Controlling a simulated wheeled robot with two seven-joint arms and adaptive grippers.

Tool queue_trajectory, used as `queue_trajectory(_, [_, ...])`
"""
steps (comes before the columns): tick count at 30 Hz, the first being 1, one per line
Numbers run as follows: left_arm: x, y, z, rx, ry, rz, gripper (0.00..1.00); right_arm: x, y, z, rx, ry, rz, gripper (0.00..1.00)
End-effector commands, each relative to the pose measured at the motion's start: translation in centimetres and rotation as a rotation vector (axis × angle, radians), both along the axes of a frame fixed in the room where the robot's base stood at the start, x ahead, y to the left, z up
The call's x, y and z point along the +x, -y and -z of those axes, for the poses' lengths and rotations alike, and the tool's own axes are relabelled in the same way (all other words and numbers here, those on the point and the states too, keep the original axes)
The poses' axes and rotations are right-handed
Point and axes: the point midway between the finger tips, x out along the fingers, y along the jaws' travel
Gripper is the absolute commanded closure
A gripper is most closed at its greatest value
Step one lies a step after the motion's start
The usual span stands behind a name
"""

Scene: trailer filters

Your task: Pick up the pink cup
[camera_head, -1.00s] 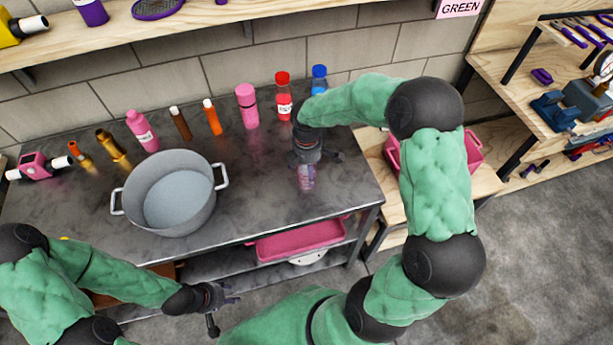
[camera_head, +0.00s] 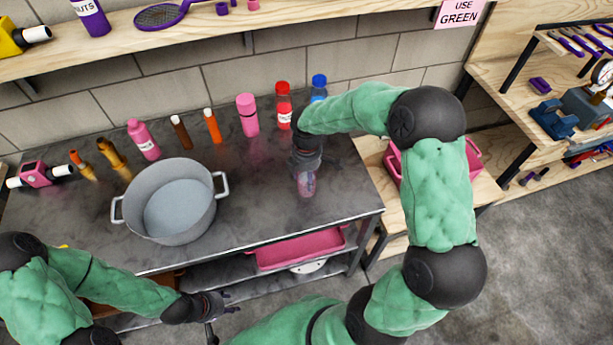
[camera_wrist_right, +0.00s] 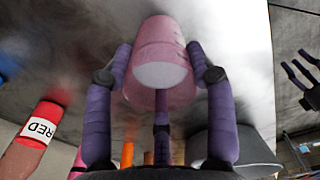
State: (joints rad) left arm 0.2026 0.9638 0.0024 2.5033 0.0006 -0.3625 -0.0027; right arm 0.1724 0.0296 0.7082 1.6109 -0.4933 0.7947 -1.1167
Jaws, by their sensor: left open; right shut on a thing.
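The pink cup (camera_head: 306,184) is at the right part of the grey worktop, just below my right gripper (camera_head: 306,170). In the right wrist view the cup (camera_wrist_right: 160,68) lies between the purple fingers of my right gripper (camera_wrist_right: 162,75), which are shut on it from both sides. I cannot tell whether its base touches the worktop. My left gripper (camera_head: 222,302) is open and empty, in front of the worktop's front edge and away from the cup.
A grey pot (camera_head: 170,200) stands left of the cup. Behind are a pink flask (camera_head: 247,115), a red-capped bottle (camera_head: 284,106), a blue-capped bottle (camera_head: 319,88) and several other bottles. A pink tray (camera_head: 300,248) is on the shelf below.

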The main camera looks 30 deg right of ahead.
Motion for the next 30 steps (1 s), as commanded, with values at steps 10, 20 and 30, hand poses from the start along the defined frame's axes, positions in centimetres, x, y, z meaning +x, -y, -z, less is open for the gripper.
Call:
queue_trajectory(10, [0.0,0.0,-0.9,0.000,0.000,0.000,0.56,-0.2,-0.3,-2.8,-0.001,0.002,-0.001,0.84])
queue_trajectory(20, [0.0,0.0,-1.8,0.000,0.000,0.000,0.56,-1.8,-1.9,-5.7,0.000,0.004,-0.002,0.84])
queue_trajectory(30, [0.0,0.0,-2.7,0.000,0.000,0.000,0.56,-3.5,-3.7,-8.5,0.000,0.003,-0.002,0.84])
